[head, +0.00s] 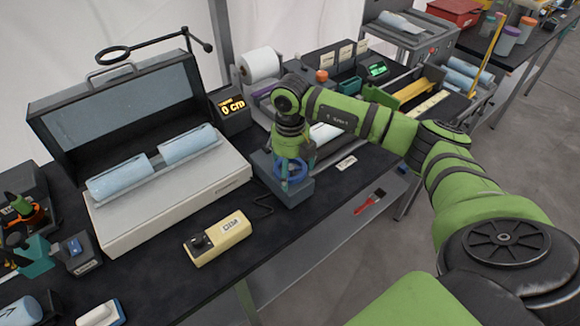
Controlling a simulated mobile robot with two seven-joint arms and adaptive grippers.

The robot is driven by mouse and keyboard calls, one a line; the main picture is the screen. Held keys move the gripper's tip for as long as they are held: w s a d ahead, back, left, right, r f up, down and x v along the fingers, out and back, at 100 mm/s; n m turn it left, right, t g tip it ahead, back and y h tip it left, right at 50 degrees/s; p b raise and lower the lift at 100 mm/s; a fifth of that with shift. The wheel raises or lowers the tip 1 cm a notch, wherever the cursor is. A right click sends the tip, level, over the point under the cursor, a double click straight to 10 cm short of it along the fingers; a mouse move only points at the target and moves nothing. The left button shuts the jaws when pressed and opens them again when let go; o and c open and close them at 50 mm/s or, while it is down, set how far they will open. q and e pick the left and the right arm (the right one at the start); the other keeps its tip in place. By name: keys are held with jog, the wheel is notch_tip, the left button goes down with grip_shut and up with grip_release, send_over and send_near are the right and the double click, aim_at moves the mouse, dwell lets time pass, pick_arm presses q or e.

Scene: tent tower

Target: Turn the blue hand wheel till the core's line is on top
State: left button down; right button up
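The blue hand wheel (291,172) sits on a dark grey-blue block (296,195) at the table's front edge, right of the middle of the head view. My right gripper (291,157) points down, directly over the wheel. Its fingers are largely hidden, so I cannot see whether they touch the wheel or how far apart they are. Part of a pale cylinder (328,135), possibly the core, shows behind my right arm. I cannot make out a line on it. My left gripper is not in view.
An open grey case (200,205) holds two pale blue cylinders (155,165).

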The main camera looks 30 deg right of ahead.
aim_at(291, 168)
jog(key=shift+r, duration=0.1)
notch_tip(291, 168, up, 12)
dwell(0.7)
dwell(0.3)
